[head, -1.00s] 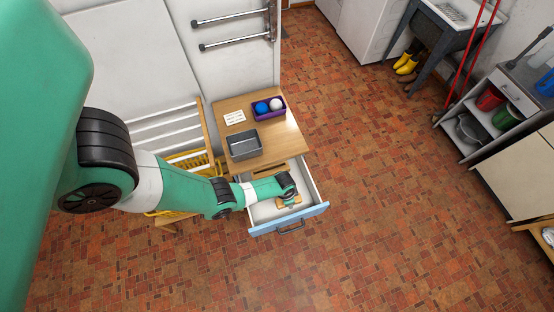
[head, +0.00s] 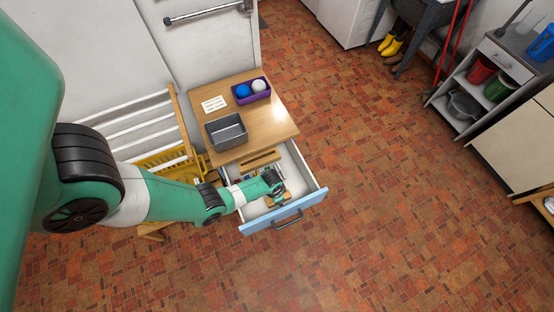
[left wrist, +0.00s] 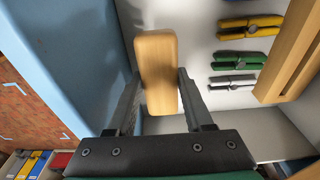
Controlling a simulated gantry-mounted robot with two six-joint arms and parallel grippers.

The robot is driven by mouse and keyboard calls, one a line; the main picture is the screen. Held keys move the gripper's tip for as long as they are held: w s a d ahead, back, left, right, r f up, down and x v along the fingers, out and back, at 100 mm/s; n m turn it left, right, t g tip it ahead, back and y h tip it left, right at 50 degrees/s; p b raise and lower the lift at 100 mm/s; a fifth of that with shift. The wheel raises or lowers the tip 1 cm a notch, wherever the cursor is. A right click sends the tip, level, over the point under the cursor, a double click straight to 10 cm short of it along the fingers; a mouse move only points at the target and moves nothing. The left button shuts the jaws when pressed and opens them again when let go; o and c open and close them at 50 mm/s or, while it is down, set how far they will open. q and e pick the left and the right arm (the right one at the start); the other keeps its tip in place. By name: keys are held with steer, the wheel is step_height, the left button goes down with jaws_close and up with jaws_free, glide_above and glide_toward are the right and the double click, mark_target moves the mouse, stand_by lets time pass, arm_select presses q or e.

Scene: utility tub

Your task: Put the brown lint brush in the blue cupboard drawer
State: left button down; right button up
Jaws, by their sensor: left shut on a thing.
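The brown lint brush shows as a light wooden block in the left wrist view (left wrist: 157,72) and low inside the drawer in the head view (head: 279,199). My left gripper (left wrist: 158,90) has a finger on each side of it and is shut on it. The blue cupboard drawer (head: 285,217) is pulled open, with a blue front, dark handle and white inside. My left gripper is also in the head view (head: 275,188), reaching down into the drawer near its front. I cannot tell whether the brush touches the drawer floor. My right gripper is in neither view.
Several clothespegs (left wrist: 241,58) and a wooden piece (left wrist: 295,50) lie in the drawer beside the brush. Above, the wooden top (head: 270,117) carries a grey bin (head: 227,133) and a purple box (head: 248,95) with two balls. A slatted rack stands left.

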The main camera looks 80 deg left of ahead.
arm_select(q)
steer(key=shift+f, duration=0.1)
step_height(320, 180, down, 4)
steer(key=b, duration=0.3)
steer(key=shift+b, duration=0.35)
steer(key=shift+r, duration=0.2)
steer(key=shift+f, duration=0.2)
steer(key=shift+c, duration=1.5)
jaws_free()
steer(key=shift+r, duration=0.1)
steer(key=r+p, duration=0.4)
steer(key=s+r+p, duration=0.1)
steer(key=r+p, duration=0.7)
steer(key=p, duration=0.1)
steer(key=shift+s+d+r, duration=0.15)
